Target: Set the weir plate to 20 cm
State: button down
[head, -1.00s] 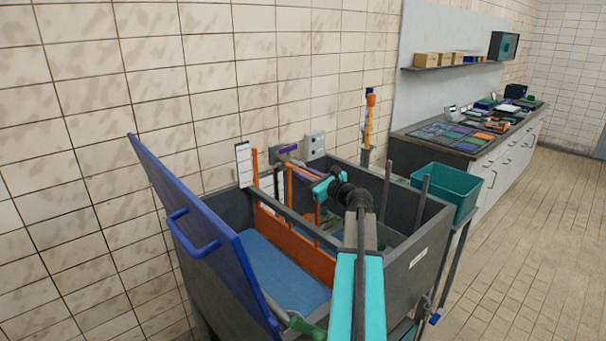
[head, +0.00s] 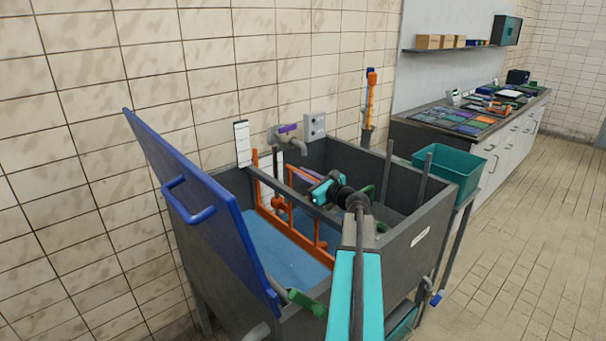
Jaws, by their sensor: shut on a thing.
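The orange weir plate (head: 297,238) stands across the inside of the grey tank (head: 408,243), its lower part meeting blue water (head: 275,248). Thin orange uprights rise from it to an orange upper bar (head: 303,178). My gripper (head: 318,189), turquoise and black, is over the tank at this bar and appears shut on it. The fingertips are small and partly hidden, so the exact contact is unclear. A white marked board (head: 242,143) stands at the tank's back left corner; its figures are too small to read.
A blue lid (head: 205,215) with a handle stands raised at the tank's left. A tap (head: 290,138) and a grey wall box (head: 315,127) are behind. A teal bin (head: 450,172) is at the right, beside a cluttered counter (head: 455,127). The tiled floor at right is clear.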

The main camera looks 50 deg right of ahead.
jog(key=c, duration=1.7)
grip_release()
jog(key=shift+s, duration=0.15)
jog(key=s, duration=0.4)
jog(key=s+b, duration=0.1)
jog(key=s, duration=0.4)
jog(key=s+a, duration=0.1)
jog(key=s, duration=0.3)
jog(key=shift+s, duration=0.3)
